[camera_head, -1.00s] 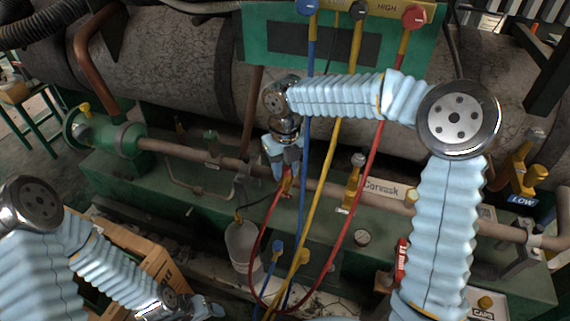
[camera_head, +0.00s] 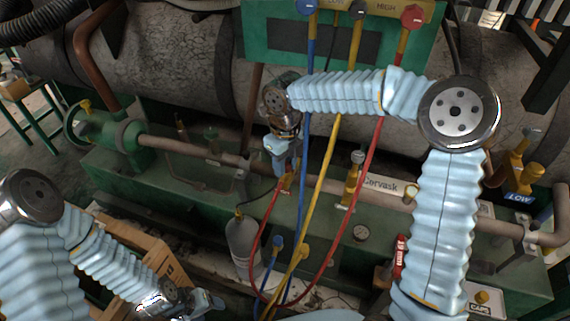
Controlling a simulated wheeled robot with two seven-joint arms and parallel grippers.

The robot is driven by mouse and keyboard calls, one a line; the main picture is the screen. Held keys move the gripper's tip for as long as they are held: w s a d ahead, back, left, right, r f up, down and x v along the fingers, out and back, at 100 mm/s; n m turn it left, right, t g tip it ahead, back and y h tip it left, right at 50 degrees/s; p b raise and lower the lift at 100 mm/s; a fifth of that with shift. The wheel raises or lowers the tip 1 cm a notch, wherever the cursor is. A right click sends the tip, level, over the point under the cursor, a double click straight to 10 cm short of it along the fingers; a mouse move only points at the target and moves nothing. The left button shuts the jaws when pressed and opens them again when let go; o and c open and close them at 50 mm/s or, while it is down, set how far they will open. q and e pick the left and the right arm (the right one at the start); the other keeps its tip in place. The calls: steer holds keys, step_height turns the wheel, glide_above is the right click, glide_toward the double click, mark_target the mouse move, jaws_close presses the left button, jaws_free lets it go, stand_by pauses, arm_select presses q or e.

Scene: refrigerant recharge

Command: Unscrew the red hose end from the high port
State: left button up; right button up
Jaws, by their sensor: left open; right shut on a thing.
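My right gripper (camera_head: 284,164) is shut on the red hose end (camera_head: 286,183), where the red hose (camera_head: 266,232) hangs in a loop below it. The hose end is by the pipe, left of the yellow hose. The jaws and my wrist hide most of the hose end, and I cannot tell whether it is still on the high port. The high port itself is hidden there. The red hose runs up to the red knob (camera_head: 412,17) side of the manifold (camera_head: 345,35). My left gripper (camera_head: 208,302) is open and empty at the bottom left, far from the hose end.
The blue hose (camera_head: 304,150) and yellow hose (camera_head: 325,165) hang close to the right of my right gripper. A grey cylinder (camera_head: 243,245) stands below. A brass valve (camera_head: 352,182) and the low port (camera_head: 518,175) lie to the right. A cardboard box (camera_head: 160,258) is near my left arm.

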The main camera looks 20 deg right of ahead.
steer(key=shift+r, duration=2.45)
